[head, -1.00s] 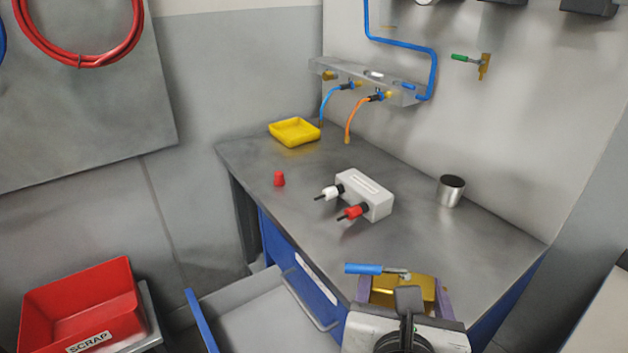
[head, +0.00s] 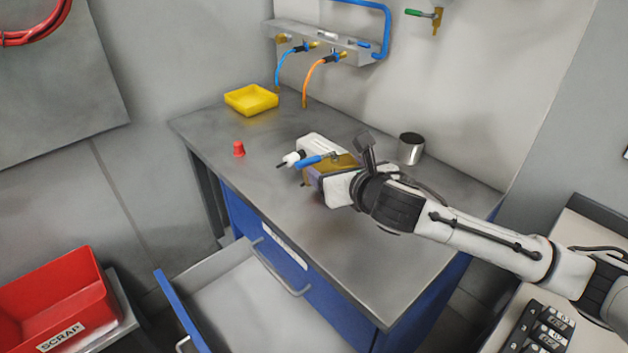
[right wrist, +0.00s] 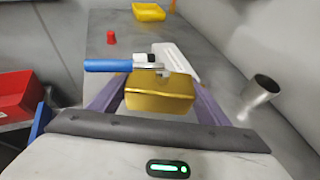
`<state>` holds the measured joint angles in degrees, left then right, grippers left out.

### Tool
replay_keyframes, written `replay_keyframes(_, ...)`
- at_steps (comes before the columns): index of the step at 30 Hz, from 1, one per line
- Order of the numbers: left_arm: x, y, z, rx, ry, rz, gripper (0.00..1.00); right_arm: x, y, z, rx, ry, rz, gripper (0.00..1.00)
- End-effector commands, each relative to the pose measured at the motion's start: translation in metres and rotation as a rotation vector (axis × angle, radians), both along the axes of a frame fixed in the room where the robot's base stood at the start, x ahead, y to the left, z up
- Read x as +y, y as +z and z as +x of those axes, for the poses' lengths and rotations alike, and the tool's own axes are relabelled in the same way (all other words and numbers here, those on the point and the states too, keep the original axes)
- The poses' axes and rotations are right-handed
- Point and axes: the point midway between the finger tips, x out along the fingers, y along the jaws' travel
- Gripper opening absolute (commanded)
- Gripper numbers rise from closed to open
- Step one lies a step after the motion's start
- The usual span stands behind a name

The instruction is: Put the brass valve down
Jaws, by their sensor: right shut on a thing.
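The brass valve (right wrist: 160,92) is a gold block with a blue lever handle (right wrist: 108,66). In the head view the valve (head: 343,163) is over the grey workbench (head: 330,245), in front of the white box (head: 320,143), partly covering it. My right gripper (head: 318,178) is shut on the valve, one purple finger on each side in the right wrist view. Whether the valve touches the bench cannot be told. My left gripper is not in view.
A red cap (head: 239,149), a yellow tray (head: 252,99) and a metal cup (head: 411,148) stand on the bench. An open drawer (head: 250,300) juts out at the front. A red scrap bin (head: 60,300) is at left. The bench's near right part is clear.

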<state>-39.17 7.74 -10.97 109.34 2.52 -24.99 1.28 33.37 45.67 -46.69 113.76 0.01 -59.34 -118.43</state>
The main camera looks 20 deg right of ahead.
Motion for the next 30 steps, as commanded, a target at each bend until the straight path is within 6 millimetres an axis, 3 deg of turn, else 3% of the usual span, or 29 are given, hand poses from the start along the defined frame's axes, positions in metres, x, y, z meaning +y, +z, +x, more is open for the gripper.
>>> replay_keyframes(3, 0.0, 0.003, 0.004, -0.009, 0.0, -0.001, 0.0, 0.0, -0.02, 0.0, -0.001, 0.0, -0.001, 0.38)
replay_keyframes(15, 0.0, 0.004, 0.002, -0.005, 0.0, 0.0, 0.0, 0.001, -0.064, 0.0, -0.003, 0.0, 0.001, 0.38)
replay_keyframes(27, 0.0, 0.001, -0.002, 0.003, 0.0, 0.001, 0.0, 0.0, -0.068, 0.0, -0.005, 0.0, -0.002, 0.38)
replay_keyframes(28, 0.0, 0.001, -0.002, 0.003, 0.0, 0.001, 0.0, 0.0, -0.07, 0.0, -0.002, 0.0, -0.002, 0.72)
replay_keyframes(30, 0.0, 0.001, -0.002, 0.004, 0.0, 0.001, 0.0, 0.0, -0.07, 0.0, -0.002, 0.0, -0.002, 0.84)
